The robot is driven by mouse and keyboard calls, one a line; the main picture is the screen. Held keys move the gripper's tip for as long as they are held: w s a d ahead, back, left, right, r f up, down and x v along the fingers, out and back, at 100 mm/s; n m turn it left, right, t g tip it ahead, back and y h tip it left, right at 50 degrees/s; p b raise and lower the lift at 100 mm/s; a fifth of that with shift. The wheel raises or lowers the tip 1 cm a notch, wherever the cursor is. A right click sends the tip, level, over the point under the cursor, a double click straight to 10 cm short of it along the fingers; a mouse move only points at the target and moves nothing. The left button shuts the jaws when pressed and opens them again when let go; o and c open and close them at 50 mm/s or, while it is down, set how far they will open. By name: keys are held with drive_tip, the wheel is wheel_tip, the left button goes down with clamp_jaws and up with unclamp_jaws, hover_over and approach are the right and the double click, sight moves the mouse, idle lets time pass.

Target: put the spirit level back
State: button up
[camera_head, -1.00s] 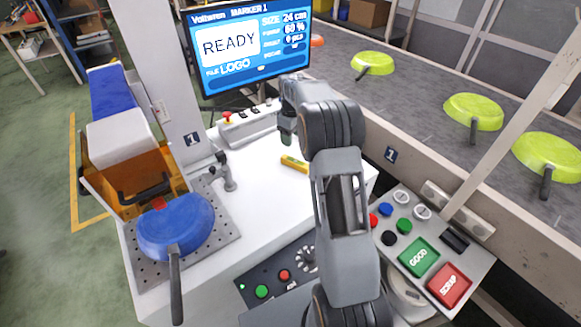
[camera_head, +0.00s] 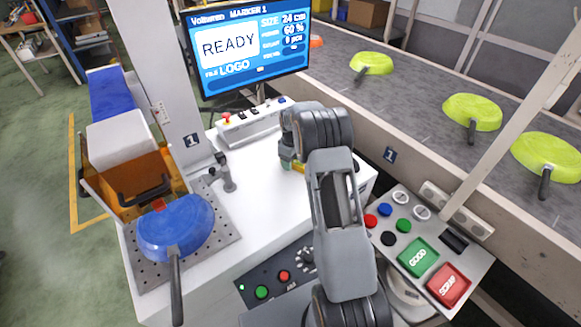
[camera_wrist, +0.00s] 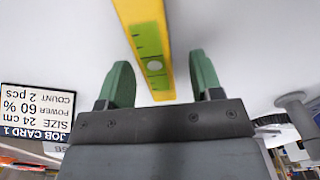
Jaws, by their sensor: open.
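The spirit level is a yellow bar with a green vial panel (camera_wrist: 152,50) and lies on the white worktop (camera_head: 255,190). In the wrist view it runs from the top edge down to between the fingers. In the head view only a small yellow part of the spirit level (camera_head: 298,168) shows beside my gripper (camera_head: 287,163); my arm hides the rest. In the wrist view my gripper (camera_wrist: 162,85) is open, with one green finger on each side of the bar. A gap shows between each finger and the level, and I cannot tell the height between them.
A blue pan (camera_head: 175,228) sits on a perforated plate under the marking machine at left. A monitor (camera_head: 245,45) and switch box (camera_head: 252,118) stand behind the worktop. A conveyor (camera_head: 420,105) with green pans runs at right. A job card (camera_wrist: 38,112) lies at wrist-view left.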

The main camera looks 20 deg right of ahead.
drive_tip(key=shift+f, duration=0.1)
drive_tip(key=c, duration=1)
drive_tip(key=shift+c, duration=0.5)
